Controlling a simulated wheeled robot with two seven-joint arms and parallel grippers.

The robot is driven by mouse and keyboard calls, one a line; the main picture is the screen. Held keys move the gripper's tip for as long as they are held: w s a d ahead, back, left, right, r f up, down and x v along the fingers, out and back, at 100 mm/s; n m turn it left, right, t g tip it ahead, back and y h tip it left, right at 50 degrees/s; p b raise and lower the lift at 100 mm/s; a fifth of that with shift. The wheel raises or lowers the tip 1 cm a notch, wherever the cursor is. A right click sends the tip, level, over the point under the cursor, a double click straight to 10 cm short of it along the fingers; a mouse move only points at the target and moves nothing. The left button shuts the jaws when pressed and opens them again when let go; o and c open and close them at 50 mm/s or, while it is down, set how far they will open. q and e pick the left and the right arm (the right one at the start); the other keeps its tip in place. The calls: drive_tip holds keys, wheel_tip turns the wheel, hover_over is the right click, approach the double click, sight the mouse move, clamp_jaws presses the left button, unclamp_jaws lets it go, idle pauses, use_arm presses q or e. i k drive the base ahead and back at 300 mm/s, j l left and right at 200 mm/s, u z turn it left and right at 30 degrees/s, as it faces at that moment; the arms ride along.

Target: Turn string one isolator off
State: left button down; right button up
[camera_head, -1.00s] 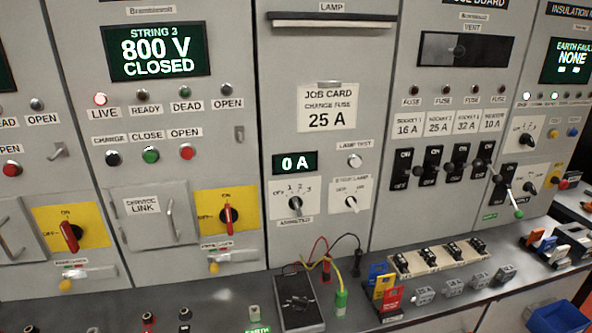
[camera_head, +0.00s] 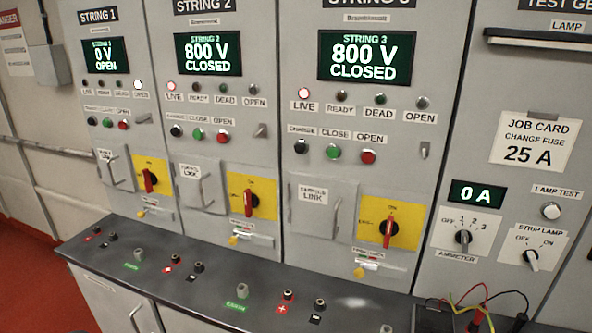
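The string 1 panel stands at the far left of the row. Its display (camera_head: 104,55) reads 0 V OPEN, and the white lamp (camera_head: 139,85) above OPEN is lit. Its isolator (camera_head: 149,180) is a red handle on a yellow plate, standing near upright, toward the ON mark. A small yellow-tipped lever (camera_head: 141,213) sits below it. The string 2 isolator (camera_head: 248,203) and string 3 isolator (camera_head: 389,232) also stand upright on yellow plates. Neither of my grippers is in view.
The string 2 display (camera_head: 208,53) and string 3 display (camera_head: 365,57) read 800 V CLOSED, with red LIVE lamps lit. A dark counter (camera_head: 205,290) with several terminals runs below the panels. Red floor (camera_head: 40,270) lies clear at the left.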

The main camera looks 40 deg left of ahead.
sight(150, 179)
drive_tip(key=u, duration=2.05)
